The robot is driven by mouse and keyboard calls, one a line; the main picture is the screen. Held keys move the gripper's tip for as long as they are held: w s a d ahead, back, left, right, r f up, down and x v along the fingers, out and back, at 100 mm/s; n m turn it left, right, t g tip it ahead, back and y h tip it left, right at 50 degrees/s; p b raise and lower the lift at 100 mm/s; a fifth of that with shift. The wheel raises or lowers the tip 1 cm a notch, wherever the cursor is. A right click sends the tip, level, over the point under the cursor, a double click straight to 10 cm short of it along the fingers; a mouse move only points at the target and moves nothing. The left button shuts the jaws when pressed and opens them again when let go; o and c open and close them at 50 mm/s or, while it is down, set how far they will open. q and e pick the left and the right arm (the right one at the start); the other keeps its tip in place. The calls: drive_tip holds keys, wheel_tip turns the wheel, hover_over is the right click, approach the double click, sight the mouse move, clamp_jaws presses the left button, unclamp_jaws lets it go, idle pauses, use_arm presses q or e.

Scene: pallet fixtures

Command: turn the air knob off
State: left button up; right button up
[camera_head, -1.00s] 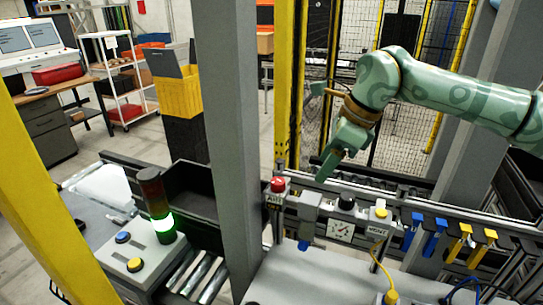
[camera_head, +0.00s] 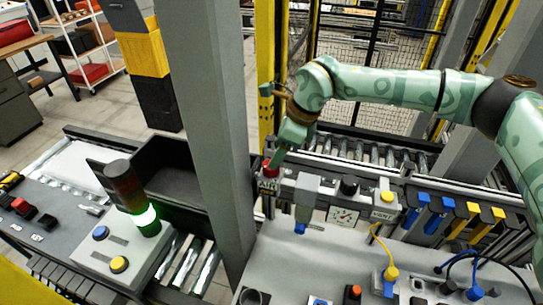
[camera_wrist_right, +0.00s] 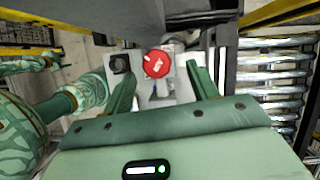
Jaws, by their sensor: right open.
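The red air knob (camera_head: 269,165) sits on top of a small grey fixture with an AIR label (camera_head: 268,185), on the rail just right of the grey post. In the right wrist view the knob's round red face (camera_wrist_right: 157,64) has a white mark, too small to read for its setting. My right gripper (camera_head: 277,157) is at the knob and partly covers it in the head view. In the right wrist view its fingers (camera_wrist_right: 161,72) are open, one on each side of the knob, with visible gaps. My left gripper is not in view.
The thick grey post (camera_head: 210,130) stands close left of the knob. A pressure gauge (camera_head: 343,215), a black knob (camera_head: 348,187) and a yellow button (camera_head: 387,197) line the rail to its right. A lit stack light (camera_head: 145,215) stands at left. Rollers (camera_head: 365,150) lie behind the rail.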

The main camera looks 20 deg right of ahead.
drive_tip(key=x, duration=0.2)
drive_tip(key=shift+a+f, duration=0.1)
drive_tip(key=shift+f, duration=0.35)
drive_tip(key=shift+s+a+f+p, duration=0.25)
drive_tip(key=shift+f+p, duration=0.1)
drive_tip(key=shift+f, duration=0.25)
drive_tip(key=shift+w+f, duration=0.1)
drive_tip(key=shift+w, duration=0.15)
drive_tip(key=shift+s, duration=0.1)
drive_tip(key=c, duration=1)
drive_tip(key=shift+m+t+b, duration=0.3)
drive_tip(key=shift+m+b, duration=0.05)
drive_tip(key=shift+m, duration=0.45)
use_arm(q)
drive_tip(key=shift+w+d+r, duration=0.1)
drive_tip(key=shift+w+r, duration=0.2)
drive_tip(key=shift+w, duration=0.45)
use_arm(e)
drive_tip(key=o, duration=1)
